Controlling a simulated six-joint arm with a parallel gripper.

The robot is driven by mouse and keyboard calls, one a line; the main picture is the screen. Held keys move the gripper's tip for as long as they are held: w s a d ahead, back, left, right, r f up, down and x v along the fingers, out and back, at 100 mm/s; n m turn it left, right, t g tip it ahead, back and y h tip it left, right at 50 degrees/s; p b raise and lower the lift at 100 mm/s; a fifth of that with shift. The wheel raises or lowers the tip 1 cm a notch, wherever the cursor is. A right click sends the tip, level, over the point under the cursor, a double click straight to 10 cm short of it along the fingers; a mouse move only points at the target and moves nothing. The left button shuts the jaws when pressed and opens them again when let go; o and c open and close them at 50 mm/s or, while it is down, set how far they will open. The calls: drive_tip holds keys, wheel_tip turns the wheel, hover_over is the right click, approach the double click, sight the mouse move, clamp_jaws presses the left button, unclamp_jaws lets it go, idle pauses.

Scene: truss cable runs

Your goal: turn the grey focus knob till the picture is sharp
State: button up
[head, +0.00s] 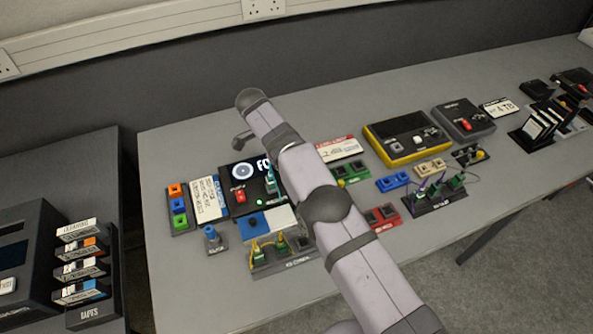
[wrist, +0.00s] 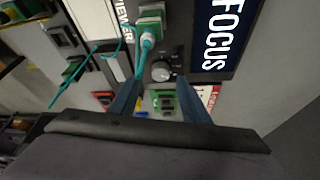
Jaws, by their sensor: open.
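The grey focus knob (wrist: 161,70) shows in the wrist view on a dark panel, beside the screen (wrist: 217,35) with the white word FOCUS. The letters are readable; I cannot tell whether they are fully sharp. My gripper (wrist: 158,80) is open, its two dark fingers on either side of the knob in this view. Whether they touch it I cannot tell. In the head view my arm hides the knob and part of the black viewer unit (head: 228,172); the gripper itself is hidden there.
A green plug (wrist: 150,27) with a teal cable sits close to the knob. A green block (wrist: 165,102) lies near the fingers. In the head view, a yellow-edged device (head: 405,137) and several small blocks crowd the grey table (head: 160,275).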

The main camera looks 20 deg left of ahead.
wheel_tip(320, 180, up, 8)
drive_tip(key=p, duration=0.6)
drive_tip(key=shift+r, duration=0.25)
